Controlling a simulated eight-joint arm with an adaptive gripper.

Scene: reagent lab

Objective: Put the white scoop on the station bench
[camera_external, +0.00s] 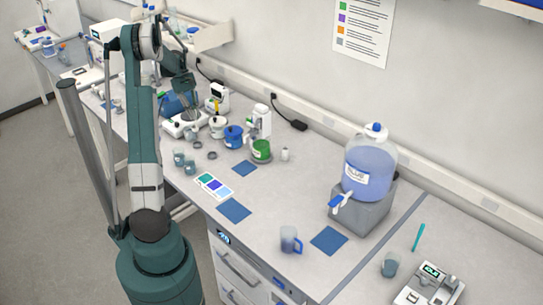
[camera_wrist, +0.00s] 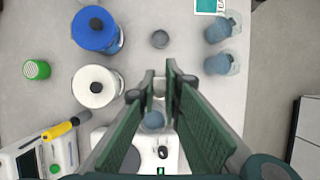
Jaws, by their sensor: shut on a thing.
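My gripper (camera_external: 188,112) is over the left part of the long grey bench (camera_external: 290,175), close above a white bench device (camera_external: 178,128). In the wrist view, my gripper (camera_wrist: 160,82) points down with its green fingers closed on a small pale thing between the tips. It looks like the white scoop (camera_wrist: 160,88), but its shape is mostly hidden by the fingers. The scoop cannot be made out in the external view. A blue-grey round piece (camera_wrist: 153,120) shows below the fingertips, over the white device.
A white-lidded jar (camera_wrist: 95,87) and a blue-lidded jar (camera_wrist: 97,30) stand left of my gripper in the wrist view. Two small beakers (camera_wrist: 221,63) stand near the bench edge. A large blue dispenser (camera_external: 369,165) stands farther right. Blue mats (camera_external: 234,210) lie on clear bench.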

